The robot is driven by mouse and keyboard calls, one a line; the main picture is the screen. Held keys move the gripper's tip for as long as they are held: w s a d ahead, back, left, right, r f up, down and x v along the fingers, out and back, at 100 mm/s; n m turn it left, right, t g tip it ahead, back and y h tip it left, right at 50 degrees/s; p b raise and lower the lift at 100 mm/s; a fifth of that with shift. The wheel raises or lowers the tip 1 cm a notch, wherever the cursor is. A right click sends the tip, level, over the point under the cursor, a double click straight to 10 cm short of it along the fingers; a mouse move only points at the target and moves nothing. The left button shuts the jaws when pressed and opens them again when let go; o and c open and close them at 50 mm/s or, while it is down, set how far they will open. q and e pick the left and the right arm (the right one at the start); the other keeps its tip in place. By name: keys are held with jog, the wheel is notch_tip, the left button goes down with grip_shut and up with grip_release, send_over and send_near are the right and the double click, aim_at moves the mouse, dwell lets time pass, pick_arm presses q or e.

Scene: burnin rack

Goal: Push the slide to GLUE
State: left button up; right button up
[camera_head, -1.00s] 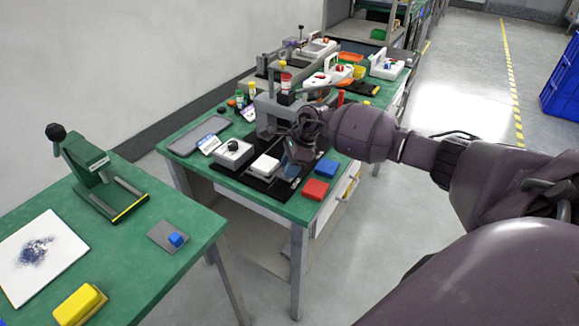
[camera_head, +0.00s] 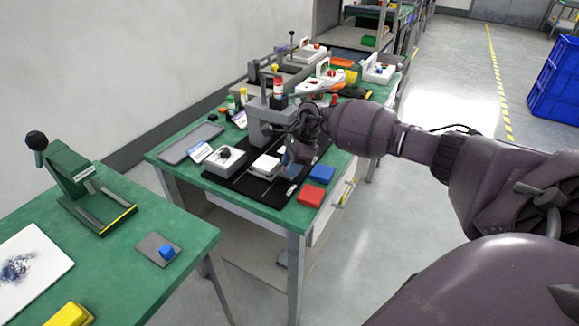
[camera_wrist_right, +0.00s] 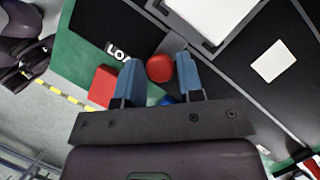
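The slide's white carriage (camera_head: 265,165) sits on a rail on the black base (camera_head: 262,196) on the green table. In the right wrist view the white carriage (camera_wrist_right: 212,16) shows at the top, with a round red knob (camera_wrist_right: 160,68) below it. My right gripper (camera_wrist_right: 158,72) has its two blue fingers apart, one on each side of the knob; whether they touch it I cannot tell. In the head view my right gripper (camera_head: 291,160) is low beside the carriage. A label starting "LO" (camera_wrist_right: 118,50) lies by the left finger; I see no GLUE text. My left gripper is not in view.
A red block (camera_head: 311,195) and a blue block (camera_head: 322,173) lie at the table's front edge. A white box with a black knob (camera_head: 225,161) stands left of the carriage. A grey press frame (camera_head: 258,130) stands behind. A second green table (camera_head: 120,255) is at the left.

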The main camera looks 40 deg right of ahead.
jog(key=o, duration=0.3)
jog(key=v, duration=1)
jog(key=shift+d+r+p, duration=0.2)
jog(key=shift+r+p, duration=0.15)
